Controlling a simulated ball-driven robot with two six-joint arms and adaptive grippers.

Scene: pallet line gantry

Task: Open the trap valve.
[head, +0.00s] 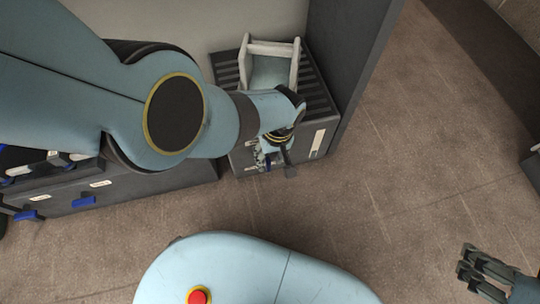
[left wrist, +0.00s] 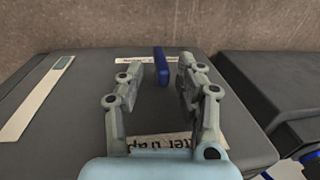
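The trap valve shows as a blue lever (left wrist: 161,66) on the dark grey cabinet face (left wrist: 60,165) in the left wrist view. A pale label sits behind it, and a second label with partly hidden text (left wrist: 160,145) lies under my fingers. My left gripper (left wrist: 156,76) is open. The lever stands in the gap between the fingertips, closer to the right finger; I see no clear contact. In the head view my left gripper (head: 276,164) is at the front of the cabinet and largely hides the lever (head: 267,163). My right gripper (head: 463,263) looks open and empty over the floor.
A pale frame (head: 270,62) stands on the cabinet's ribbed top. A dark upright panel (head: 350,60) rises to its right. Another dark unit with blue levers (head: 84,201) is at the left. The floor (head: 400,170) on the right is clear.

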